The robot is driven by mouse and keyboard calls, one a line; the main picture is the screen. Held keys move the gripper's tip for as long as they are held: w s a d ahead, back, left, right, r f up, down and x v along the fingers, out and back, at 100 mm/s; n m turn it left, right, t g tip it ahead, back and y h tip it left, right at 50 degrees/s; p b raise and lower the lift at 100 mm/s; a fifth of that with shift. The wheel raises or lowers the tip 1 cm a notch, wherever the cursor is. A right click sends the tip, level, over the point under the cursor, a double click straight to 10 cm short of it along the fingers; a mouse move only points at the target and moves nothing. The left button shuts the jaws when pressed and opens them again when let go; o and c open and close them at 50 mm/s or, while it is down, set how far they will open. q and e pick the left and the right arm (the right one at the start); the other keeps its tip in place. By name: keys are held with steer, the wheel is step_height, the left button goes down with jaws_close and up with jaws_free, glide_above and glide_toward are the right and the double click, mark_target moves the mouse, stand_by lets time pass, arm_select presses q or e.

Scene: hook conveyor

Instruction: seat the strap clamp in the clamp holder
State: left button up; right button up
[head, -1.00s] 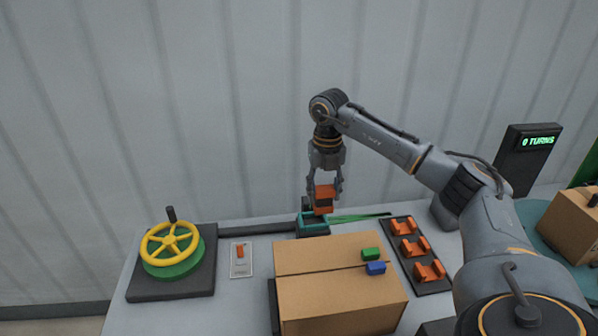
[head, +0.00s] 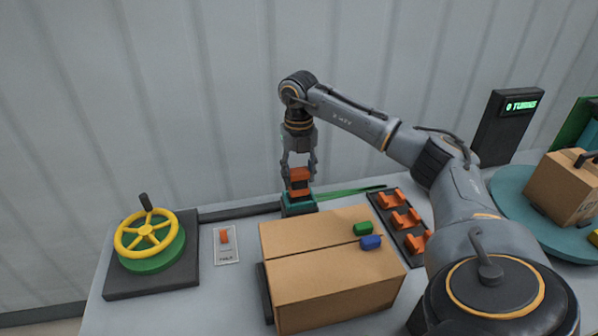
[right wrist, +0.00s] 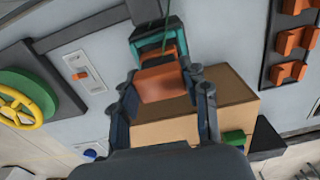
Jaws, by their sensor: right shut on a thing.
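The orange strap clamp (head: 299,188) is held upright between the fingers of my right gripper (head: 299,175). It also shows between the fingers in the right wrist view (right wrist: 162,84). The teal clamp holder (head: 299,206) stands at the back of the table, behind the cardboard box. The clamp is right over the holder, its lower edge at or just above the holder's top; I cannot tell whether it is seated. The holder shows beyond the clamp in the right wrist view (right wrist: 147,50). A green strap (head: 345,193) runs right from the holder area. My left gripper is not in view.
Left are a switch plate (head: 226,255) and a yellow handwheel (head: 147,234).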

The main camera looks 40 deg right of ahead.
mark_target(299, 171)
steer(key=shift+s+r, duration=0.1)
stand_by(0.6)
steer(key=shift+f+p, duration=0.3)
steer(key=shift+f, duration=0.1)
stand_by(0.6)
steer(key=shift+f+b, duration=0.65)
steer(key=shift+f, duration=0.5)
stand_by(0.5)
steer(key=o, duration=1.3)
step_height(299, 171, up, 12)
steer(key=shift+r, duration=0.1)
